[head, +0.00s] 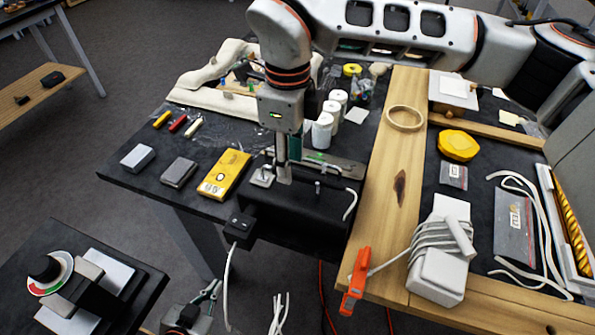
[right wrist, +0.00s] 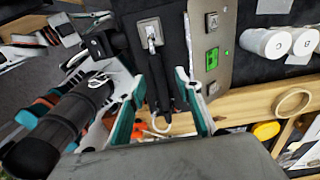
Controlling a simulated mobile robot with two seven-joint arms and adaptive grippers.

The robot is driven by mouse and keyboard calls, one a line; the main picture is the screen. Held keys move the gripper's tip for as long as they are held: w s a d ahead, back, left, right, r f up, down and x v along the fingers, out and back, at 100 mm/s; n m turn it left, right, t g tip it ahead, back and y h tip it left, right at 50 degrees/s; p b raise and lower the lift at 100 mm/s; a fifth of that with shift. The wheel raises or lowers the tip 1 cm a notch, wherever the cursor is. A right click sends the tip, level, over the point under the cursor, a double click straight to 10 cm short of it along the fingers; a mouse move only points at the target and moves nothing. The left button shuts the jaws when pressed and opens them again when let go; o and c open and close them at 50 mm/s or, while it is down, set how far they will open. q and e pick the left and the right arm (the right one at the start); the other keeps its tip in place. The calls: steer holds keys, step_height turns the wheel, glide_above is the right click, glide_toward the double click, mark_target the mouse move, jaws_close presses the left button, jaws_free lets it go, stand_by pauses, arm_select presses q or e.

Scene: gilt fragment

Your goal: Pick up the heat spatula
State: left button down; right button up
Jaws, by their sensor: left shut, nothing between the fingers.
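The heat spatula shows in the right wrist view as a black handle (right wrist: 161,88) with a square metal plate (right wrist: 150,29) at its far end. In the head view its metal plate (head: 262,177) shows over the black stand, and my gripper hides much of the handle. My right gripper (head: 284,178) points straight down there. In the right wrist view its teal fingers (right wrist: 160,77) are apart, one on each side of the handle; whether they touch it is unclear. My left gripper (head: 211,293) is low at the bottom of the head view, shut and empty, away from the spatula.
A yellow device (head: 225,174) and grey blocks lie left of the stand (head: 310,205). White jars (head: 322,131) stand behind it. A control panel (right wrist: 212,45) with a green display is close beside the right gripper. A wooden beam (head: 386,190) runs to the right.

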steer(key=shift+s+f, duration=0.2)
steer(key=shift+f, duration=0.7)
jaws_close()
